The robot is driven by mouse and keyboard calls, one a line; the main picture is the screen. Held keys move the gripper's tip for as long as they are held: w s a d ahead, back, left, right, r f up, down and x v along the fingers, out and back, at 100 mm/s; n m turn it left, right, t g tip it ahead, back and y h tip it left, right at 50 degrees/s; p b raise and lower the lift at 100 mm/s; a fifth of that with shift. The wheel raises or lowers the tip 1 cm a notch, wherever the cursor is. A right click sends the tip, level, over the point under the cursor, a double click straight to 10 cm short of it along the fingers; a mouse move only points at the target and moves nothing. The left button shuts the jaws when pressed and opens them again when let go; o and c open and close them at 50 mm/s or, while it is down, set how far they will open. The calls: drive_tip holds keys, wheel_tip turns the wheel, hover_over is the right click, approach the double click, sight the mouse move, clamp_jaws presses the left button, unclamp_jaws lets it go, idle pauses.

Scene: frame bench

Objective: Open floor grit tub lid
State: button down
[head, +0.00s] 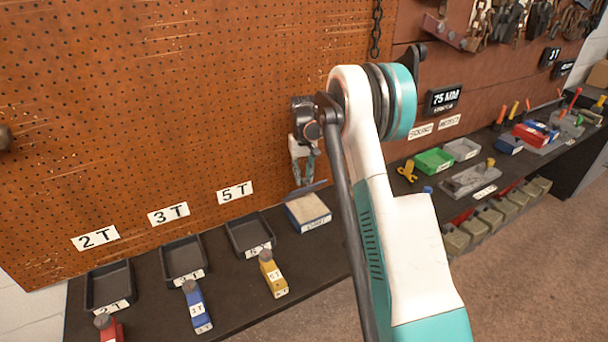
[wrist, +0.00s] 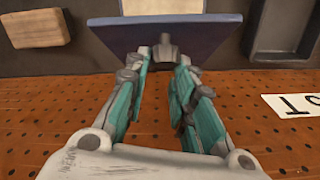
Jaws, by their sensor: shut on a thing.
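The grit tub (head: 309,214) is a small blue-sided box with a pale top area and a label on its front. It stands on the dark bench, right of the 5T tray. Its blue lid (head: 310,187) is tilted up at the tub's back. In the wrist view the lid (wrist: 108,34) spans the top, with a dark grey knob (wrist: 165,44) on it. My gripper (head: 303,180) is above the lid. In the wrist view my gripper (wrist: 164,62) has its fingers closed around the knob. The lid hides part of the tub there.
Black trays (head: 183,262) and coloured blocks (head: 273,273) line the bench to the left. A green bin (head: 434,161) and a grey bin (head: 461,149) stand to the right. The orange pegboard (head: 180,110) rises close behind. The bench right of the tub is partly hidden by my arm.

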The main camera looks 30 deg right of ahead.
drive_tip(key=shift+w+a+f, duration=0.1)
drive_tip(key=shift+a, duration=0.3)
idle(0.3)
drive_tip(key=c, duration=1.5)
unclamp_jaws()
drive_tip(key=shift+c, duration=0.2)
drive_tip(key=shift+o, duration=0.9)
drive_tip(key=shift+w+a, duration=0.15)
drive_tip(key=shift+a, duration=0.05)
drive_tip(key=shift+d, duration=0.2)
